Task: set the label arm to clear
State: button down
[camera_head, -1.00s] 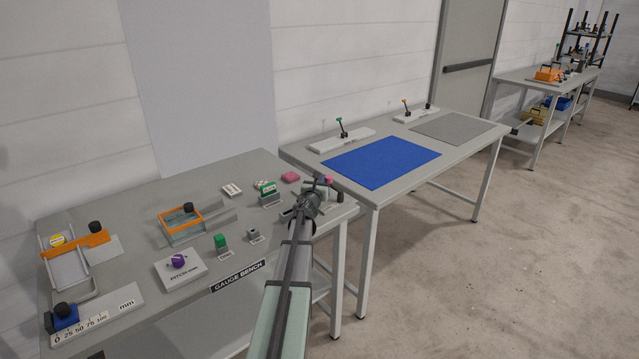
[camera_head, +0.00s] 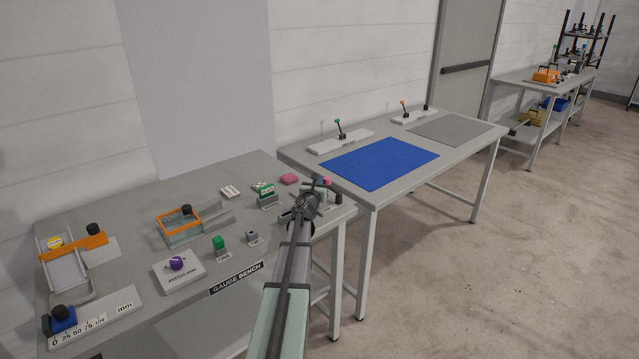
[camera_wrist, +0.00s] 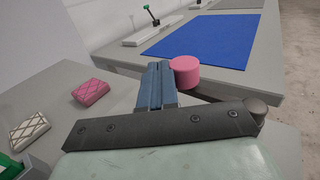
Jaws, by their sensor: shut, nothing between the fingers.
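No part in view is readably marked as the label arm. A pink round knob (camera_head: 328,181) stands at the right end of the gauge bench, partly hidden by my gripper; it shows as a pink cylinder in the wrist view (camera_wrist: 185,71). My gripper (camera_head: 318,182) is over that end of the bench, its blue-grey fingers (camera_wrist: 157,75) shut and empty, close to the left of the pink knob; whether they touch it I cannot tell. On the farther table, a lever with a green knob (camera_head: 337,122) and one with an orange knob (camera_head: 403,103) stand on white plates.
A blue mat (camera_head: 380,163) and grey mat (camera_head: 450,130) lie on the farther table.

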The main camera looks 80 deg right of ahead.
jog(key=shift+a, duration=0.1)
dwell(0.7)
jog(key=a, duration=0.4)
jog(key=w+a, duration=0.1)
jog(key=a, duration=0.3)
jog(key=w+a, duration=0.1)
jog(key=a, duration=0.4)
jog(key=shift+w+a, duration=0.15)
jog(key=shift+a, duration=0.1)
jog(key=a, duration=0.8)
jog(key=shift+w, duration=0.25)
jog(key=shift+d, duration=0.1)
jog(key=shift+d, duration=0.15)
jog(key=d, duration=0.4)
jog(key=s+d, duration=0.1)
jog(key=d, duration=0.4)
jog(key=s+d, duration=0.1)
jog(key=d, duration=0.3)
jog(key=shift+s+d, duration=0.2)
jog(key=shift+d, duration=0.05)
